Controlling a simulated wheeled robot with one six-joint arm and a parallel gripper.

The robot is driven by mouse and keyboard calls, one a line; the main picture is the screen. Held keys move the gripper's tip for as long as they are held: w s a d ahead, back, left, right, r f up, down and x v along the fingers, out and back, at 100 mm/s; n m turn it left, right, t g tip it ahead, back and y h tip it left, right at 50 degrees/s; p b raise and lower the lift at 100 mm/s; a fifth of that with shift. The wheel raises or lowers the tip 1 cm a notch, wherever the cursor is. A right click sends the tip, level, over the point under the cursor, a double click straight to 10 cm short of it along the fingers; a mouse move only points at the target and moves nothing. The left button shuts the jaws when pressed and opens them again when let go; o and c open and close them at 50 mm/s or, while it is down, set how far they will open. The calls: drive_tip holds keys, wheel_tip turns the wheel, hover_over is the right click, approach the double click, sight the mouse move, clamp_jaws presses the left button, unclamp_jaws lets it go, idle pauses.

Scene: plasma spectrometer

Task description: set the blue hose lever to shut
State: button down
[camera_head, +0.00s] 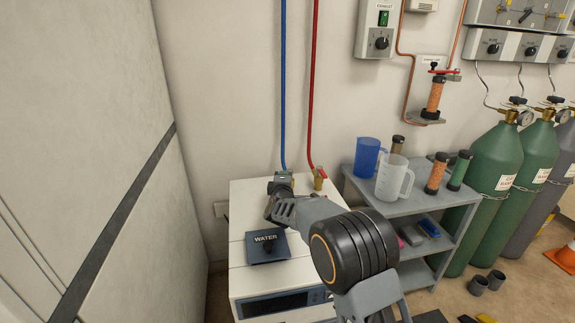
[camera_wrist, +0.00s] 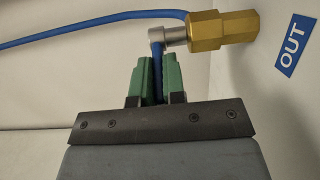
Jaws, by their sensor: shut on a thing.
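The blue hose (camera_head: 283,90) hangs down the wall to a valve at the back of the white cabinet. In the wrist view the brass valve body (camera_wrist: 222,30) has a steel stem, with the blue hose (camera_wrist: 90,27) passing just above. The blue lever (camera_wrist: 157,62) hangs from the stem down between the green fingers of my gripper (camera_wrist: 157,80). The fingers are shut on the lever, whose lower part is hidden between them. In the head view my gripper (camera_head: 280,200) is at the valve and covers most of it, including the lever.
A blue OUT label (camera_wrist: 292,45) is right of the valve. The red hose (camera_head: 312,90) and its valve (camera_head: 319,177) stand close to the right. A grey shelf (camera_head: 405,207) with jugs stands at the right.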

drive_tip(key=m+h+p, duration=0.1)
drive_tip(key=p, duration=0.1)
drive_tip(key=h+p, duration=0.1)
drive_tip(key=p, duration=0.1)
drive_tip(key=a+r+m+h+p, duration=0.1)
drive_tip(key=h+p, duration=0.1)
drive_tip(key=p, duration=0.1)
drive_tip(key=shift+w+a+m+g, duration=0.1)
drive_tip(key=shift+w+m+g, duration=0.15)
drive_tip(key=shift+m+g, duration=0.05)
drive_tip(key=m+h+p, duration=0.1)
drive_tip(key=g+h+p, duration=0.1)
drive_tip(key=m+h+p, duration=0.1)
drive_tip(key=h, duration=0.1)
drive_tip(key=shift+w+a+f+m+g, duration=0.3)
drive_tip(key=shift+w+f+g, duration=0.05)
drive_tip(key=shift+f+g, duration=0.05)
drive_tip(key=shift+w+a+f+m+g+h, duration=0.1)
drive_tip(key=shift+w+f+m+g+h, duration=0.05)
drive_tip(key=shift+m+g+h, duration=0.3)
drive_tip(key=shift+w+a+f+m+g+h, duration=0.1)
drive_tip(key=shift+m+g+h, duration=0.15)
drive_tip(key=shift+m+h, duration=0.25)
drive_tip(key=shift+w+m+g+h+b, duration=0.2)
drive_tip(key=shift+m+g+h+b, duration=0.35)
drive_tip(key=shift+h+b, duration=0.1)
drive_tip(key=shift+h, duration=0.3)
drive_tip(key=shift+w+r+m+g+h+b, duration=0.25)
drive_tip(key=shift+m+g+h+b, duration=0.15)
drive_tip(key=shift+m+g+b, duration=0.2)
